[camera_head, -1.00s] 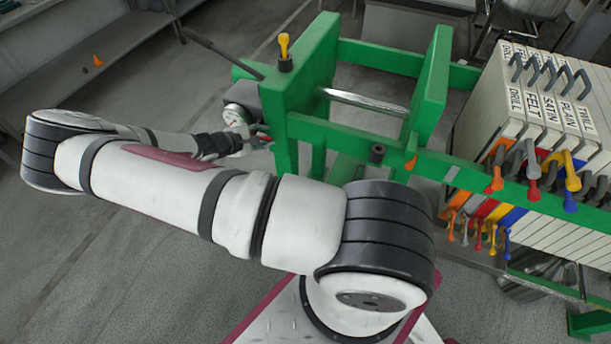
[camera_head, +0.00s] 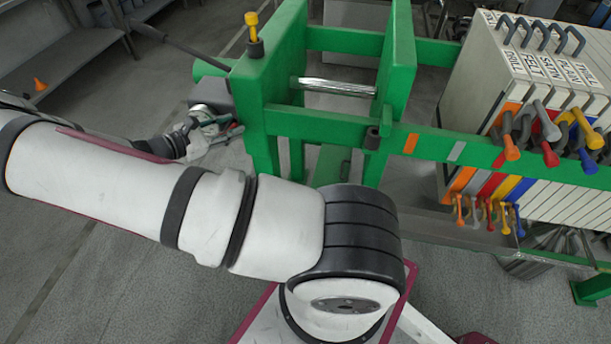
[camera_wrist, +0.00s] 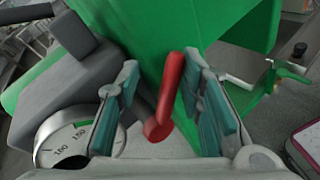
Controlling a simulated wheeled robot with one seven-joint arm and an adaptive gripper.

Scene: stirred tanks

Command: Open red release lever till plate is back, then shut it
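The red release lever (camera_wrist: 170,92) stands upright with a rounded lower end, between my gripper's two teal-padded fingers in the wrist view. My gripper (camera_wrist: 162,72) is open around it, with a visible gap on the right; contact on the left is unclear. In the head view my gripper (camera_head: 218,128) is at the grey pump block on the left end of the green press, where the lever is too small to make out. The green moving plate (camera_head: 400,65) stands right of the green end plate (camera_head: 272,75), with a bare steel rod (camera_head: 335,87) between them.
A pressure gauge (camera_wrist: 75,142) sits close left of my fingers, below the grey block (camera_wrist: 85,75). A dark bar (camera_head: 178,40) sticks out up-left. A yellow-topped knob (camera_head: 252,27) is on the end plate. White labelled plates (camera_head: 520,80) stand at right.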

